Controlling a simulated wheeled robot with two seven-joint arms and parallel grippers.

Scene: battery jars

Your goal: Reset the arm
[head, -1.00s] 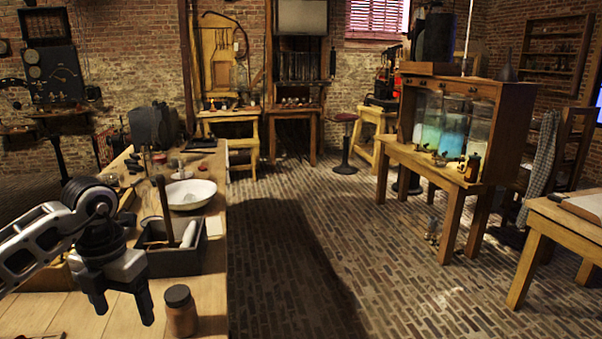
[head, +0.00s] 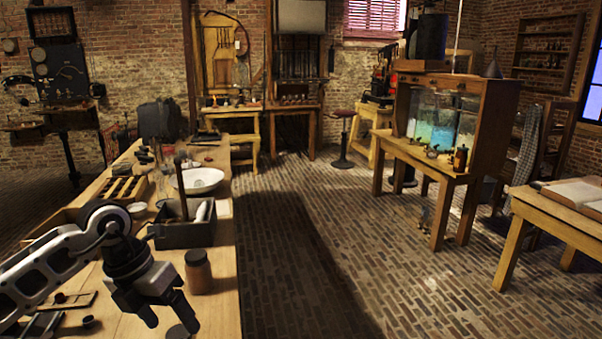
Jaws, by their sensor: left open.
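My left arm comes in from the lower left in the head view. Its gripper (head: 170,322) is open and empty, pointing down over the wooden bench (head: 222,290). A jar with a dark lid (head: 198,272) stands upright on the bench, just right of and behind the gripper, apart from it. Battery jars (head: 440,122) with bluish and pale contents stand inside a wooden cabinet across the room. My right gripper does not show.
A dark box (head: 184,236) holding upright tools stands behind the gripper, with a white bowl (head: 199,181) beyond it. A slotted wooden rack (head: 118,190) lies to the left. The brick floor (head: 310,230) to the right is open.

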